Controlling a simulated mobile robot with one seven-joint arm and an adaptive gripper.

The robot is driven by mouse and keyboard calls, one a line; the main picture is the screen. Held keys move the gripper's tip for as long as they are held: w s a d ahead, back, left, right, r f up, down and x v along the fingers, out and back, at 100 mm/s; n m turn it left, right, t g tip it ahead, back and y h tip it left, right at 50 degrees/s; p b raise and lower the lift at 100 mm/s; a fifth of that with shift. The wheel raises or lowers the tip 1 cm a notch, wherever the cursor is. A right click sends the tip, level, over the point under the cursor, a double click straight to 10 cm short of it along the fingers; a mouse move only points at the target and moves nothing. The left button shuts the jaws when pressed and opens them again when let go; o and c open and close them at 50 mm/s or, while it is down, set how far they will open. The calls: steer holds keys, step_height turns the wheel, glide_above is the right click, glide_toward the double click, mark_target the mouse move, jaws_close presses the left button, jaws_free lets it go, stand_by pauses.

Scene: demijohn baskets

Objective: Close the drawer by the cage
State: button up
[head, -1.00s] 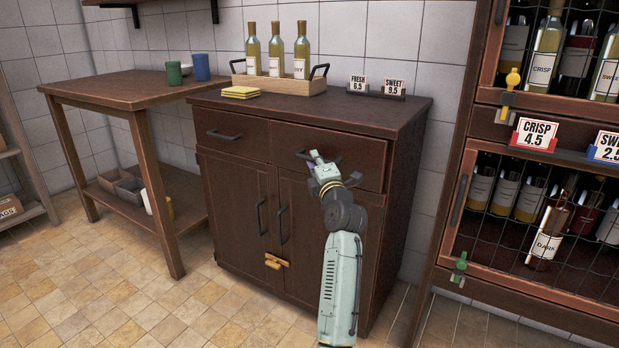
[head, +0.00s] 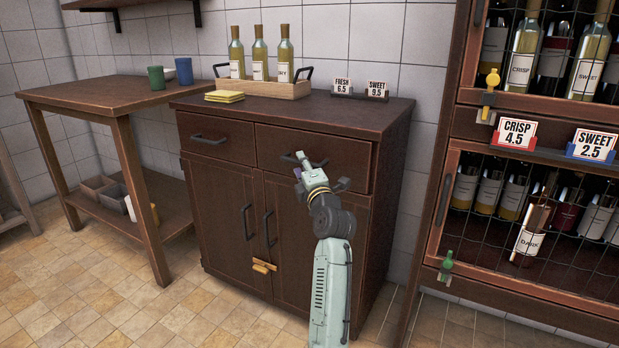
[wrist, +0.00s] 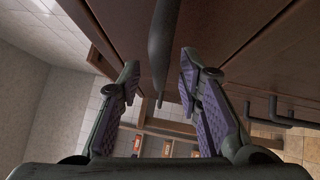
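The dark wooden sideboard (head: 222,185) has two drawers at its top. Its right drawer (head: 352,162), the one nearer the bottle cage, looks nearly flush with the front; I cannot tell whether a small gap remains. My gripper (head: 303,162) is at this drawer's dark bar handle (head: 288,158) and hides part of it. In the wrist view the handle (wrist: 163,40) lies between the two spread, purple-padded fingers of my gripper (wrist: 158,88). Gaps show on both sides of the handle, so the gripper is open.
The mesh-fronted bottle cage (head: 445,190) stands to the right. The left drawer (head: 215,138) looks shut. A bottle tray (head: 270,88), yellow cloths (head: 224,96) and price signs (head: 343,85) stand on top. A side table (head: 85,92) is on the left. Tiled floor is clear in front.

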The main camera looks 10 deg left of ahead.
steer(key=v, duration=1)
steer(key=shift+s, duration=0.25)
steer(key=shift+d, duration=0.15)
